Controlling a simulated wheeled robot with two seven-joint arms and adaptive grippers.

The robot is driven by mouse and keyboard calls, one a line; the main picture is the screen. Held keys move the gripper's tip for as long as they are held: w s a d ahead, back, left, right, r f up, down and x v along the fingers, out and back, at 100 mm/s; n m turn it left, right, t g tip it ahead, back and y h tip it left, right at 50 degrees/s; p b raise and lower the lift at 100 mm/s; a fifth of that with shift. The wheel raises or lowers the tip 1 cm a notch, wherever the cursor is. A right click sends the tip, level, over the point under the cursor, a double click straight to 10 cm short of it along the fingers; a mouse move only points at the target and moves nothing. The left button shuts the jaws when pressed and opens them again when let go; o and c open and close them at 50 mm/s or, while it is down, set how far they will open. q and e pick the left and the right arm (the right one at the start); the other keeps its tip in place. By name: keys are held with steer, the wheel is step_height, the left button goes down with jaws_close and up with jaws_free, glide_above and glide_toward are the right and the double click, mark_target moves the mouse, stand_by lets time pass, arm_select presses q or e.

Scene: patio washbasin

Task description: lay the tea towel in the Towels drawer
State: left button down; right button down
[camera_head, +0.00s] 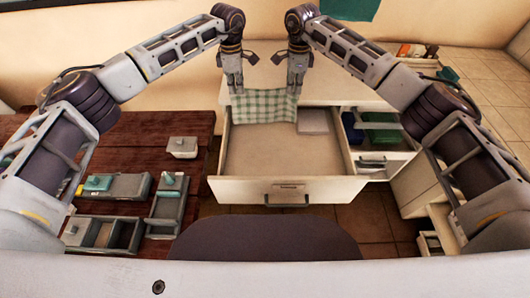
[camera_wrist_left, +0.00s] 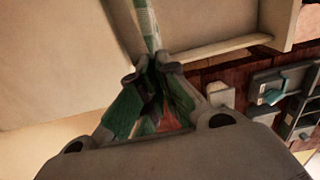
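The green-and-white checked tea towel (camera_head: 264,107) hangs spread out over the back left of a wide open drawer (camera_head: 250,189). The drawer's front carries a handle and a label too small to read. My left gripper (camera_head: 237,90) is shut on the towel's upper left corner; the towel's edge runs between its fingertips in the left wrist view (camera_wrist_left: 150,28). My right gripper (camera_head: 294,91) is at the towel's upper right corner and appears shut on it. I cannot tell whether the towel's lower edge touches the drawer floor.
A pale folded cloth (camera_head: 313,121) lies at the drawer's back right. A smaller open compartment (camera_head: 388,160) to the right holds green and dark blue items. A dark wooden table (camera_head: 140,154) on the left bears grey trays and a small lidded box (camera_head: 183,148). The drawer's front half is clear.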

steer(key=shift+f+b, duration=0.5)
steer(key=shift+f, duration=0.15)
steer(key=shift+f, duration=0.2)
stand_by(0.3)
steer(key=shift+f+b, duration=2.35)
steer(key=shift+b, duration=0.15)
steer(key=shift+f, duration=0.2)
